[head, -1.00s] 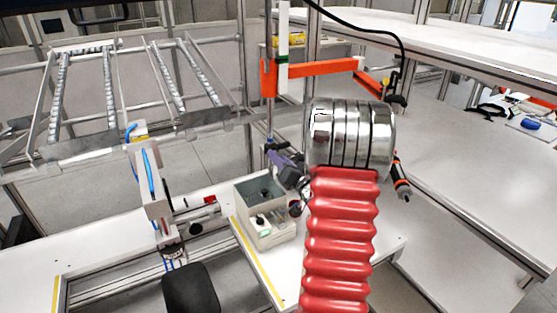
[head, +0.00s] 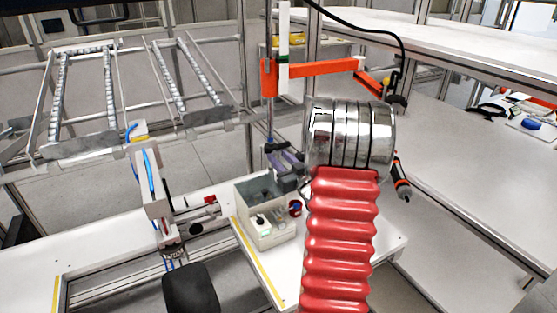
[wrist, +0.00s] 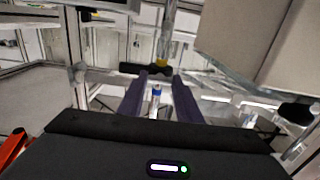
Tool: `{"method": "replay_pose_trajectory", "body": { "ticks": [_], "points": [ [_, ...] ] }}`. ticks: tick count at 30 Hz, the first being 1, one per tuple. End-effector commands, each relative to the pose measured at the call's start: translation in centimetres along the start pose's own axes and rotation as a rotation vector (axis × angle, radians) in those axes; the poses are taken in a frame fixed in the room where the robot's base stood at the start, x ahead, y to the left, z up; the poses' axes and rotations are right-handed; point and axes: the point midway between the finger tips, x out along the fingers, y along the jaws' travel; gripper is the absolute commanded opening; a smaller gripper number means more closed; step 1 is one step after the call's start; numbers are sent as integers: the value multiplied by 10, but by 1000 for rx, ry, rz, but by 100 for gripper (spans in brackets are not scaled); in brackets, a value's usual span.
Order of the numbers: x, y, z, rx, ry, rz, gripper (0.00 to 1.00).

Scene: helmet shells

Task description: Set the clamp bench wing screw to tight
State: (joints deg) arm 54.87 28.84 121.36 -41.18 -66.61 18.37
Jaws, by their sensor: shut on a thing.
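The wing screw appears as a dark crosspiece (head: 277,147) low on an upright metal post (head: 270,118). It also shows as a black bar in the wrist view (wrist: 130,68), with a yellow part behind it. My gripper (head: 279,152) has purple fingers, closed on the dark crosspiece from the front. In the wrist view, my gripper (wrist: 157,75) shows one finger on each side, with the tips at the bar. The bar lies roughly level there. My own red bellows and metal arm cover part of the bench to the right.
A grey box (head: 246,217) stands on the white bench just below my gripper, with a red and blue round part (head: 295,208) beside it. An orange arm (head: 325,69) extends from the post above. An orange and black tool (head: 402,180) hangs at right.

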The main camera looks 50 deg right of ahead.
Motion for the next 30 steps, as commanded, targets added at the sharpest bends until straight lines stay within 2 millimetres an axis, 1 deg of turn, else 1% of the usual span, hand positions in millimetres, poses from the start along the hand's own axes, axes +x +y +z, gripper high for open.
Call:
{"method": "replay_pose_trajectory", "body": {
  "ticks": [9, 10, 18, 26, 30],
  "points": [
    [1, -1, -2, -6, 5, -3, 9],
    [1, -1, -2, -6, 5, -3, 32],
    [0, 0, -1, -4, 3, -1, 50],
    [-1, 0, -1, -3, 1, 0, 50],
    [-8, 1, -1, -3, 1, 1, 50]
  ]
}}
